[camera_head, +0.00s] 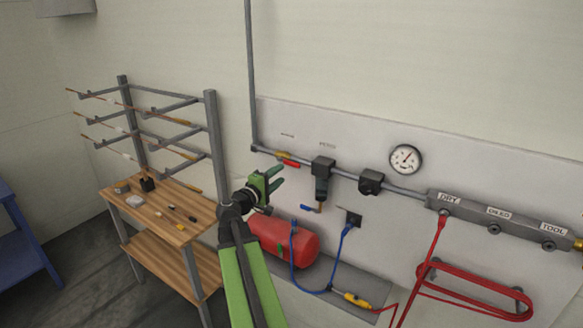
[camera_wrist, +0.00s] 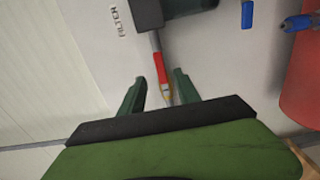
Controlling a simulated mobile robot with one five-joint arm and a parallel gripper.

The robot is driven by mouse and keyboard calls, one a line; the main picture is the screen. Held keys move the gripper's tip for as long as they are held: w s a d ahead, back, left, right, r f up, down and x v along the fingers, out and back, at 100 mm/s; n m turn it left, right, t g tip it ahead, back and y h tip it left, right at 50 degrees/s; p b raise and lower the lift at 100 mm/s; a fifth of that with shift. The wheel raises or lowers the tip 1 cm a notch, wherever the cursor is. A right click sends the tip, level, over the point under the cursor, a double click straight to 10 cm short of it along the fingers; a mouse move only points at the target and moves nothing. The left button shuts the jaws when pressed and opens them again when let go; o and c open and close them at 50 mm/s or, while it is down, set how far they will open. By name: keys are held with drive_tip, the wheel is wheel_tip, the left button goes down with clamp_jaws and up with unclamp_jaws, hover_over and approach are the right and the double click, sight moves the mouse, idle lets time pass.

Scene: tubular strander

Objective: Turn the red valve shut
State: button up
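The red valve (camera_head: 288,161) is a red lever on a brass body (camera_head: 280,154) in the grey wall pipe, left of the filter unit. Its lever lies roughly along the pipe. My gripper (camera_head: 277,177) is open with green fingers, just below and left of the lever in the head view. In the wrist view, the red lever (camera_wrist: 159,68) shows between the open fingertips, with its brass end lower down. The fingers stand apart on both sides of it and hold nothing. I cannot tell how far the fingertips are from the lever in depth.
A black filter unit (camera_head: 322,168) hangs beside the valve, with a blue lever (camera_head: 309,208) below. A red tank (camera_head: 286,242) sits under my gripper. A wooden bench (camera_head: 160,215) and rod rack (camera_head: 215,140) stand left. A gauge (camera_head: 406,158) is right.

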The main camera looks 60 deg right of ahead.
sight(291, 165)
drive_tip(key=d, duration=0.8)
drive_tip(key=shift+w+d, duration=0.1)
drive_tip(key=shift+d, duration=0.05)
clamp_jaws()
idle(1.1)
